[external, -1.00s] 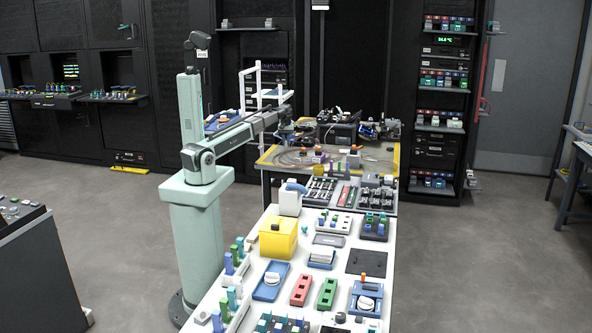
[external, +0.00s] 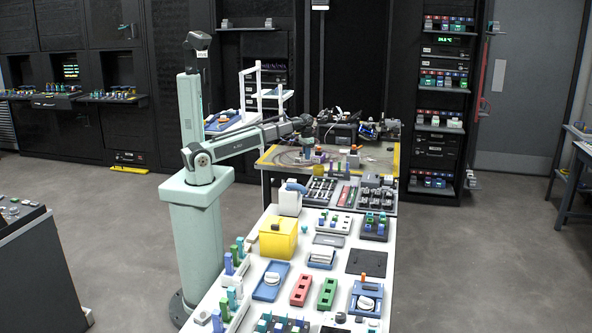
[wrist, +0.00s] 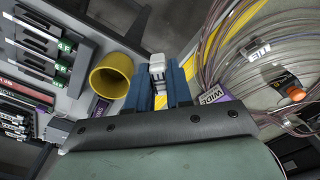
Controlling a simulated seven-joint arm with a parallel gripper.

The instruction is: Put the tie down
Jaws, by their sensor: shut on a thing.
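My gripper (wrist: 160,88) shows in the wrist view as two blue fingers, shut on a small pale grey-white piece (wrist: 157,68) that I take to be the tie. Its lower end is hidden between the fingers, and I cannot tell whether it touches anything below. In the external view my gripper (external: 308,139) points down over the left part of the yellow-edged table (external: 274,154). The tie is too small to make out there.
A yellow cup (wrist: 110,76) stands close left of the fingers in the wrist view. Coiled clear fibre (wrist: 242,62), an orange-capped part (wrist: 296,93) and a purple "WIDE" label (wrist: 213,95) lie to the right. Black racks (wrist: 36,50) of parts fill the far left.

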